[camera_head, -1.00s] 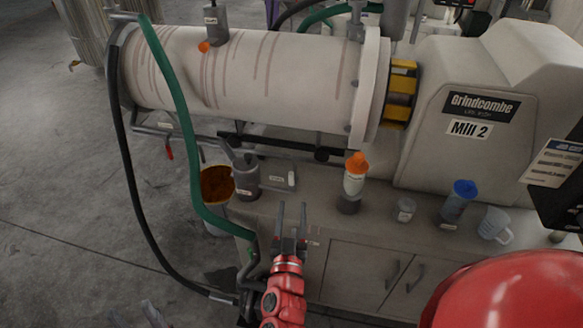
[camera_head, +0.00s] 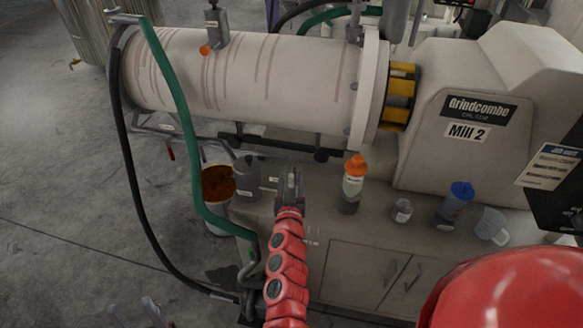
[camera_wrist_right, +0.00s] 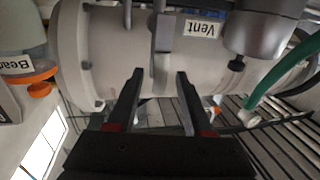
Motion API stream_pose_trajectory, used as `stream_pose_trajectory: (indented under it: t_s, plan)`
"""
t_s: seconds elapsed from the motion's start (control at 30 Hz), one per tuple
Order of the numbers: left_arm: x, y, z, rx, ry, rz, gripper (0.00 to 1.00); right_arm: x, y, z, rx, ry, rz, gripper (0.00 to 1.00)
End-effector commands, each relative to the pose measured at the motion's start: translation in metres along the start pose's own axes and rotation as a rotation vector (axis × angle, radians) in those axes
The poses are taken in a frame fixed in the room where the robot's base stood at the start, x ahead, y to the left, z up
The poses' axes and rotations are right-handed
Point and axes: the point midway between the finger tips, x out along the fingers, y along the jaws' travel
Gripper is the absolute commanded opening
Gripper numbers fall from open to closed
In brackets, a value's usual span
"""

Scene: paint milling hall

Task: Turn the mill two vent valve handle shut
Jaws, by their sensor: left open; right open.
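The Mill 2 machine (camera_head: 468,132) stands at the back right, with its long pale barrel (camera_head: 270,75) running left. My right gripper (camera_head: 291,172) is open and empty over the counter front; its fingers also show in the right wrist view (camera_wrist_right: 158,78). My left gripper (camera_head: 151,312) is low at the lower left, open.
An orange-capped bottle (camera_head: 353,187), a small jar (camera_head: 402,210), a blue-capped bottle (camera_head: 457,202) and a clear jug (camera_head: 490,225) stand on the counter. A green hose (camera_head: 183,115) and a black hose (camera_head: 128,165) hang at left, near a bucket (camera_head: 218,182).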

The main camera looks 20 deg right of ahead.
Motion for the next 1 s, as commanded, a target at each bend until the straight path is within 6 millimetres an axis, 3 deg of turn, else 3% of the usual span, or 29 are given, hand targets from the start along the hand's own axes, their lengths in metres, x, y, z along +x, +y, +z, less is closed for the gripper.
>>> stream_pose_trajectory:
  t_s: [0.1,0.3,0.67,0.93,1.0]
  plan:
    - [0.006,0.000,-0.001,0.000,0.000,0.000,0.50,0.018,0.000,-0.003,0.001,0.001,-0.001,0.51]
    - [0.009,-0.001,-0.002,0.000,0.000,0.000,0.50,0.033,0.000,-0.001,0.000,0.001,0.000,0.51]
    - [0.010,-0.001,-0.002,0.000,0.000,0.000,0.50,0.036,0.001,0.000,0.000,0.001,0.001,0.51]
    - [0.010,-0.001,-0.002,0.000,0.000,0.000,0.50,0.036,0.000,0.000,0.000,0.001,0.001,0.02]
    - [0.010,-0.001,-0.002,0.000,0.000,0.000,0.50,0.036,0.000,0.000,0.000,0.001,0.000,0.00]
